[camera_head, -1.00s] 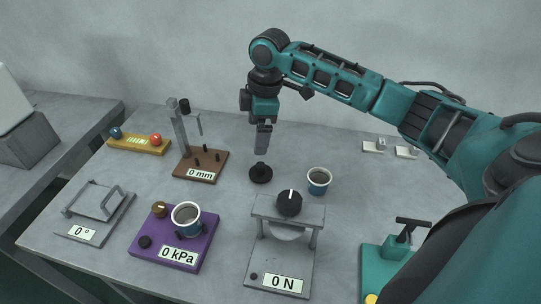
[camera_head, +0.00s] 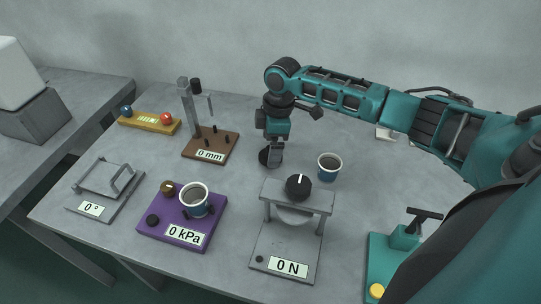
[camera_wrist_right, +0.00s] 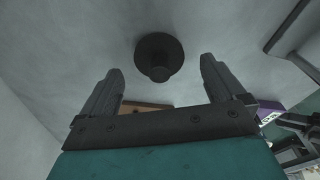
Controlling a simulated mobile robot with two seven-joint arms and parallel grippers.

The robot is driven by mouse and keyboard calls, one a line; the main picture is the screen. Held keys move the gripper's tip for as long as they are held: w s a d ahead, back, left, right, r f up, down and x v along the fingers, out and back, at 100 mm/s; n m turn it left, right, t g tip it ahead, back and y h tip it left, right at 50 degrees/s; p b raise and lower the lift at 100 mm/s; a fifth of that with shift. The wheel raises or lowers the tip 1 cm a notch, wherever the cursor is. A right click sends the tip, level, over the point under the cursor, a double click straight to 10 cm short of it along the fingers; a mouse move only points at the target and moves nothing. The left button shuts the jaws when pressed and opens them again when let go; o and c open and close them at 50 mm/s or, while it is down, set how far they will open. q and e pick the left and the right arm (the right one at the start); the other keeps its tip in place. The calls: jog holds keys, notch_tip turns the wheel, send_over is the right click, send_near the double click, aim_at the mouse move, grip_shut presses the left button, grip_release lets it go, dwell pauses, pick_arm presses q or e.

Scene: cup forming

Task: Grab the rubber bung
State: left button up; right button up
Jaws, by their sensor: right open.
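The rubber bung (camera_head: 264,157) is a small black stopper with a wide round base, standing on the grey table. My right gripper (camera_head: 275,163) is low over the table at the bung and partly hides it in the head view. In the right wrist view the bung (camera_wrist_right: 158,54) shows whole, centred between the two spread fingers and a little beyond their tips (camera_wrist_right: 161,68). The right gripper is open and empty. No contact with the bung is visible. My left gripper is not in view.
A blue cup (camera_head: 329,167) stands right of the bung, and the 0 N press (camera_head: 290,237) is in front. The 0 mm stand (camera_head: 211,146) is to the left. Another cup (camera_head: 195,199) sits on the purple 0 kPa box (camera_head: 158,235). Table behind the bung is clear.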

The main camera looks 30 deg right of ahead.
notch_tip(320, 180, down, 2)
jog(key=shift+a+f, duration=0.1)
jog(key=c, duration=1.1)
